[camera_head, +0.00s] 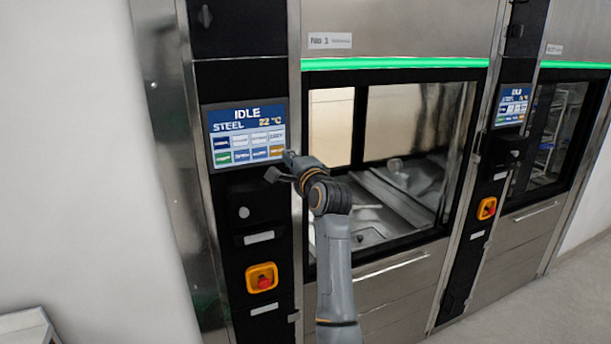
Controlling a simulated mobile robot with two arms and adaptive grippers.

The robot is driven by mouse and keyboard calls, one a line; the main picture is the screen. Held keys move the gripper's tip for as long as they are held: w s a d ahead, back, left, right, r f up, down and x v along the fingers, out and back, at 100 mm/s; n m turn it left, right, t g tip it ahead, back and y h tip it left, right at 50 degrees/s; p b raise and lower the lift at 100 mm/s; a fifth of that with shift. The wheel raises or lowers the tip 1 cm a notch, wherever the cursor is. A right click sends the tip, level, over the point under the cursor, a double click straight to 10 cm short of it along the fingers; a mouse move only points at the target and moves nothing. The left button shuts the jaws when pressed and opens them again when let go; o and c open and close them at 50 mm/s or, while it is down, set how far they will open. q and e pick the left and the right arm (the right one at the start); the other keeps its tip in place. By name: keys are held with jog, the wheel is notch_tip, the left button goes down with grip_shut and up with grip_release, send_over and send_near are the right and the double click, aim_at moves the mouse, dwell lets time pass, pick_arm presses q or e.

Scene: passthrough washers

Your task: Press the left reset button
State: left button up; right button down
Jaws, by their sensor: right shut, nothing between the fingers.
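The left washer's touch screen (246,133) is lit and reads IDLE, STEEL and 22 °C. It has two rows of coloured buttons, with a green one at the lower left and an orange button (277,152) at the lower right. The button labels are too small to read, so I cannot tell which one is reset. My right gripper (280,166) is shut and empty, with its fingers at the screen's lower right corner, close to the orange button. I cannot tell whether it touches the screen. My left gripper is not in view.
Below the screen are a black latch (244,211) and a red emergency button (264,282) on a yellow plate. The left washer's glass door (415,110) is behind my right arm. A second washer's screen (511,106) is at the right. Floor is clear at lower right.

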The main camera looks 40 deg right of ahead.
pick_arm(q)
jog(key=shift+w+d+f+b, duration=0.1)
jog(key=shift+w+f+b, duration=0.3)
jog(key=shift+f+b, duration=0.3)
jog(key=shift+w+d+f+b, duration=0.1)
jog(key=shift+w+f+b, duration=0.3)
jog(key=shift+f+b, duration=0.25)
pick_arm(e)
jog(key=f+v, duration=0.1)
jog(key=v, duration=0.6)
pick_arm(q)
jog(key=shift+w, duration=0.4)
